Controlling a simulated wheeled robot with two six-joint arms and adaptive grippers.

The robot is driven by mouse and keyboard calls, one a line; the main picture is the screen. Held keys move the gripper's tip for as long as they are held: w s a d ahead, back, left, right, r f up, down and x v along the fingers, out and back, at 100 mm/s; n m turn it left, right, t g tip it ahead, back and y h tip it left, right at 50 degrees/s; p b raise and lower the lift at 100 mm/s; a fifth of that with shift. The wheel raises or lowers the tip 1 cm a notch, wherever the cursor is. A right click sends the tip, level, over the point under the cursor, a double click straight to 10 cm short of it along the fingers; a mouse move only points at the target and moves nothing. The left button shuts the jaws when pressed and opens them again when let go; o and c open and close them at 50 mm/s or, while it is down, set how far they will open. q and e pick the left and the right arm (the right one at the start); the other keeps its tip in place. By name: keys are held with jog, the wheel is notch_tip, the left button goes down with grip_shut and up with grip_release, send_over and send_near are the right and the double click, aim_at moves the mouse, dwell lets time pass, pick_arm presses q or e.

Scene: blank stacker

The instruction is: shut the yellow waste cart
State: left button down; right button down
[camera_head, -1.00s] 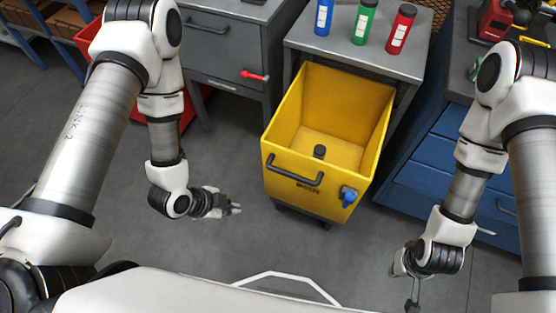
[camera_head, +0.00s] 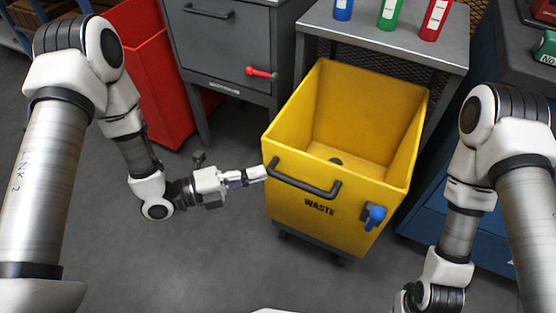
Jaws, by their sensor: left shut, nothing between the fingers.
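The yellow waste cart (camera_head: 290,215), marked WASTE, stands out in front of the grey table, its open top showing. Its back is by the table's front edge. A dark bar handle (camera_head: 308,187) runs across its front, and a blue knob (camera_head: 375,215) sits at the front's lower right. My left gripper (camera_head: 258,174) is shut and empty, its fingertips at the cart's front left edge by the handle's left end. I cannot tell whether they touch. My right wrist shows at the bottom right, but its fingers are out of the picture.
A grey table (camera_head: 400,42) behind the cart holds blue, green and red bottles. A grey cabinet (camera_head: 225,45) with a red handle (camera_head: 261,72) and a red bin (camera_head: 158,85) stand at the left. Blue drawers (camera_head: 430,220) stand at the right. Floor in front is clear.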

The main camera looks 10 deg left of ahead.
aim_at(293, 153)
pick_arm(q)
jog(key=x, duration=0.4)
jog(key=shift+s+f, duration=0.1)
jog(key=w, duration=0.2)
jog(key=shift+w+d+b, duration=0.25)
jog(key=shift+w+b, duration=0.15)
jog(key=shift+w+d, duration=0.15)
jog(key=shift+w, duration=0.35)
pick_arm(e)
jog(key=shift+f, duration=0.55)
pick_arm(q)
jog(key=shift+w, duration=0.1)
